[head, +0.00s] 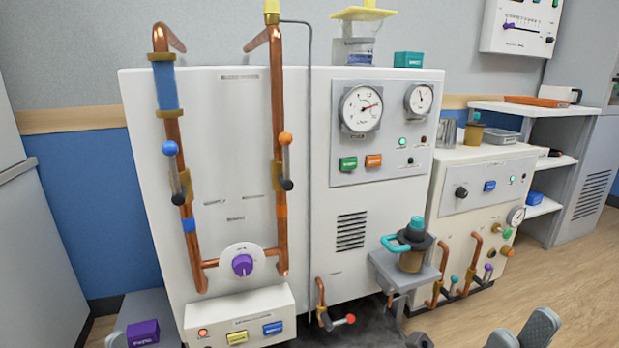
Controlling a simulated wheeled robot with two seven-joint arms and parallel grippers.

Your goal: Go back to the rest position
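My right gripper (525,332) shows at the bottom right edge. Only its two grey fingertips are in view, with a gap between them and nothing visible in the gap. It is in front of the wooden floor, apart from the machines.
A grey shelf holds a dark-lidded jar with a teal handle (411,261) at the machine's lower right. A smaller white machine (470,220) stands to the right. A purple box (143,333) is at the lower left. Open floor (575,260) lies at the right.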

